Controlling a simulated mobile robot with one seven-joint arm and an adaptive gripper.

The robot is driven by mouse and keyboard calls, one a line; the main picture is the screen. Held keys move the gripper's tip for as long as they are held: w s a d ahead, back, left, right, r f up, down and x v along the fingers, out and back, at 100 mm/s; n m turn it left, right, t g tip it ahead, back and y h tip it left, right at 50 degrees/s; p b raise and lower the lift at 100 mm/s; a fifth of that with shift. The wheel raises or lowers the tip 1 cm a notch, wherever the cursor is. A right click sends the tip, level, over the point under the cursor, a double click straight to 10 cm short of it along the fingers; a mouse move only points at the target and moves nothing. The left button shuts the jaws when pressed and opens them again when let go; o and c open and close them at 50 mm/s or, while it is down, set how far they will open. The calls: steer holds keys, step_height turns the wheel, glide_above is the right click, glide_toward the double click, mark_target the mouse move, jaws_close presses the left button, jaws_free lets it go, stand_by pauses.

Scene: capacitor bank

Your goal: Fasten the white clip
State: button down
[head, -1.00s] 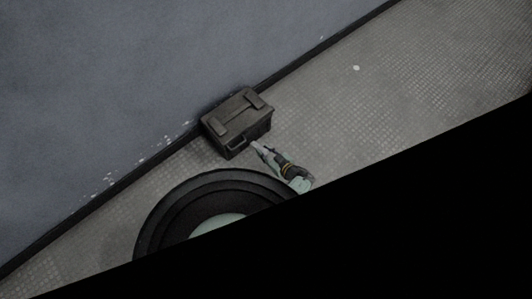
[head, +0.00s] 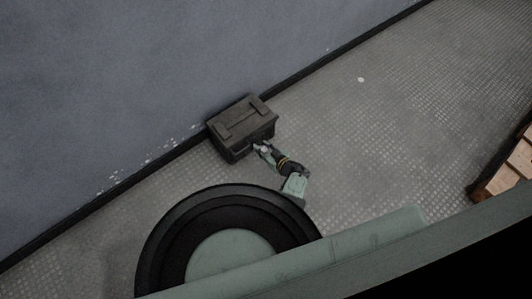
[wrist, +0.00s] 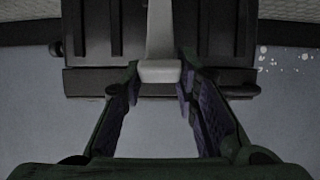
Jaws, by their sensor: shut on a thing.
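The white clip (wrist: 160,45) is a pale strip in the wrist view, lying against the dark ribbed side of a box (wrist: 215,35) and ending in a thicker tab. My gripper (wrist: 160,75) is shut on this tab, with one finger on each side. In the head view my gripper (head: 262,149) is at the near side of the dark lidded box (head: 228,123), low over the floor. The clip is too small to make out there. I cannot tell whether it is latched.
The box stands on the patterned metal floor (head: 400,130), close to the blue-grey wall (head: 120,80). A small white spot (head: 361,80) lies on the floor. A wooden crate (head: 508,172) is at the right edge. The floor right of the box is clear.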

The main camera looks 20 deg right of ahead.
steer(key=shift+w+a+r, duration=0.15)
steer(key=shift+w+r, duration=0.25)
steer(key=shift+w, duration=0.25)
steer(key=shift+w+a+r, duration=0.15)
steer(key=shift+w+r, duration=0.25)
steer(key=shift+w, duration=0.2)
stand_by(0.4)
steer(key=c, duration=1.5)
jaws_free()
steer(key=shift+c, duration=0.2)
steer(key=o, duration=0.3)
steer(key=shift+s+f, duration=0.15)
steer(key=shift+s, duration=0.1)
